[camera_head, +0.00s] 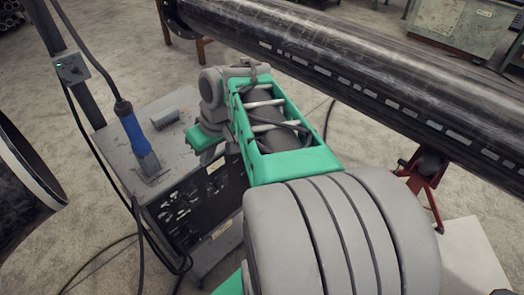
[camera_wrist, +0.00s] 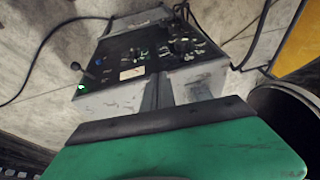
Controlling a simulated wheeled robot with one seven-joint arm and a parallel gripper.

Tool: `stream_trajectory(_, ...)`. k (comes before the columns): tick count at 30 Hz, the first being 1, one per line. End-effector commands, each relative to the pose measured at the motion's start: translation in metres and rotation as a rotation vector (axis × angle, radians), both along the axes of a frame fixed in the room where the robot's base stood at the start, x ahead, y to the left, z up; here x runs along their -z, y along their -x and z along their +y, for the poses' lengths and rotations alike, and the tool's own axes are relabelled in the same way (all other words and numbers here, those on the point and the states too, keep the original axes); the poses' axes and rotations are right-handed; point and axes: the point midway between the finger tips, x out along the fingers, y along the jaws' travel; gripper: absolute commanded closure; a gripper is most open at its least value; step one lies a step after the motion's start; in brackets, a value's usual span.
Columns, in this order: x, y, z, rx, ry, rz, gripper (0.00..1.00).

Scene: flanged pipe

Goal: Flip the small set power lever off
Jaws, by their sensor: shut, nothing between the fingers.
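The wrist view shows a box-shaped set whose dark panel (camera_wrist: 135,55) carries knobs, a white label and a lit green lamp (camera_wrist: 82,87). A small dark round-ended lever (camera_wrist: 76,66) stands out at the panel's left edge; I cannot tell its position for sure. My gripper (camera_wrist: 165,88) is shut and empty, its grey fingers in front of the panel's lower edge, to the right of the lever. I cannot tell whether the fingers touch the set. In the head view a grey set (camera_head: 165,165) stands below my arm; its control panel and my fingertips are hidden there.
A blue-handled tool (camera_head: 137,135) stands on the set's top, with a cable. A post at the left carries a small switch box (camera_head: 72,68). A long dark pipe (camera_head: 350,60) crosses behind my arm, on a red stand (camera_head: 425,175). Cables lie on the floor.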

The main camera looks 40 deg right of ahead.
Motion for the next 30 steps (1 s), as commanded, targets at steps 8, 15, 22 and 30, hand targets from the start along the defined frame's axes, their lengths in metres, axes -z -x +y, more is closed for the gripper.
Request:
stream_trajectory(8,-0.006,0.037,-0.174,-0.018,-0.076,-0.129,1.0)
stream_trajectory(15,-0.008,0.073,-0.218,-0.045,-0.072,-0.187,1.0)
stream_trajectory(22,-0.009,0.072,-0.218,-0.046,-0.073,-0.187,1.0)
stream_trajectory(30,0.015,0.061,-0.211,-0.047,-0.076,-0.186,1.0)
